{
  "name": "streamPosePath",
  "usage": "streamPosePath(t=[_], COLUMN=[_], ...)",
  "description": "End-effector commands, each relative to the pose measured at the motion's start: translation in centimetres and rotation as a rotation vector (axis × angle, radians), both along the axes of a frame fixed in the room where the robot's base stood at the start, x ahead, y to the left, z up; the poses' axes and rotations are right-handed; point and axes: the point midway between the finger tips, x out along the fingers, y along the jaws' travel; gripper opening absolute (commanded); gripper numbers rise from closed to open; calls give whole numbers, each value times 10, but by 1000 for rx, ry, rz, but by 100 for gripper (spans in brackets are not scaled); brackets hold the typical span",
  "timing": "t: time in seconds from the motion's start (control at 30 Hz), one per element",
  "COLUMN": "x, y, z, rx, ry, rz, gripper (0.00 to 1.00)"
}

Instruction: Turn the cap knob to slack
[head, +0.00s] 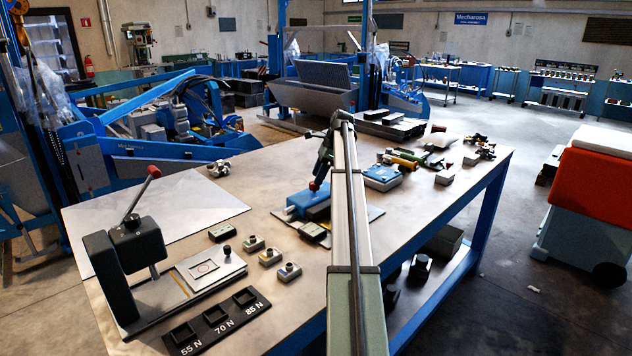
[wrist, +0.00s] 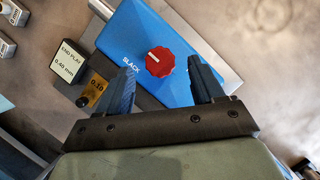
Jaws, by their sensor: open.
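The cap knob (wrist: 160,63) is red and scalloped, with a short white mark on its upper left. It sits on a blue block (wrist: 187,92); white lettering that reads like SLACK is left of the knob. In the head view the knob (head: 314,186) stands on the blue block (head: 301,201), below my gripper (head: 322,168). In the wrist view my gripper (wrist: 163,80) is open, its dark fingers on either side of the knob, with a visible gap at each. Whether the fingertips are down at knob height is unclear.
An END PLAY 0.40 mm gauge (wrist: 72,60) and an amber 0.10 tag (wrist: 97,87) lie beside the block. A lever press (head: 122,256), small knobbed blocks (head: 270,257) and a 55/70/85 N rack (head: 217,322) stand at front left. A pale sheet (head: 185,205) lies bare.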

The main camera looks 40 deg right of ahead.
Motion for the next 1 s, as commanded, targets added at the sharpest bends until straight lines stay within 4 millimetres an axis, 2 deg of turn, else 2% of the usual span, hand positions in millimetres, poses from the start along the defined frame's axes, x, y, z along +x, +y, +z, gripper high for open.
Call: streamPosePath(t=[0.1, 0.23, 0.63, 1.0], x=[3, 5, 7, 7], y=[5, 7, 8, 8], z=[-14, -23, -27, -27], rx=[0, 0, -1, -1], ry=[0, 0, -1, -1], rz=[0, 0, 0, 0], gripper=[67, 67, 67, 33])
